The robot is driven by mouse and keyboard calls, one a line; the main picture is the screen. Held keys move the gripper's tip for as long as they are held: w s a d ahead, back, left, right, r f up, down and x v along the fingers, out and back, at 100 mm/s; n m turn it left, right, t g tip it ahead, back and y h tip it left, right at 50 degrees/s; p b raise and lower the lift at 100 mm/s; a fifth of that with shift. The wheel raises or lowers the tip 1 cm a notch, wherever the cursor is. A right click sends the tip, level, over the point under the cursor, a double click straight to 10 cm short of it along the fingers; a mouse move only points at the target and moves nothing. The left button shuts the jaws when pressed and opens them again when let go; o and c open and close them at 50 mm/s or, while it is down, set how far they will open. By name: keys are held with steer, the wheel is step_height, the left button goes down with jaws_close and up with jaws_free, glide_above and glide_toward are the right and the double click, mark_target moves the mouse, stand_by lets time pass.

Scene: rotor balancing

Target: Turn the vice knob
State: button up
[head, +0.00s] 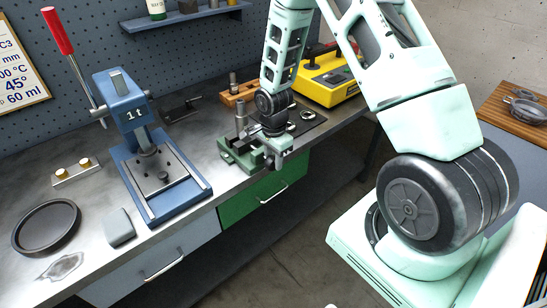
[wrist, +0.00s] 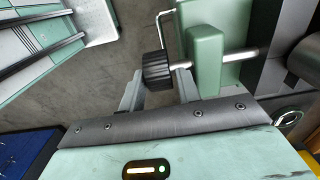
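The green vice (head: 238,153) stands near the front edge of the bench, and its green jaw (wrist: 206,62) fills the upper right of the wrist view. A metal screw rod (wrist: 236,56) runs through the jaw to a black ribbed knob (wrist: 157,70). My gripper (head: 275,160) points down at the vice's right front side in the head view. In the wrist view my gripper (wrist: 160,76) has its two grey fingers apart, one on each side of the knob. Narrow gaps seem to show; contact is unclear. In the head view the knob cannot be made out.
A blue press (head: 138,150) with a red-handled lever stands left of the vice. A yellow case (head: 328,80) and a wooden block (head: 238,94) sit behind. A black ring dish (head: 46,227) lies at the far left. A green drawer front (head: 262,190) is below the vice.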

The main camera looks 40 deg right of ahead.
steer(key=shift+f, duration=0.2)
steer(key=c, duration=0.7)
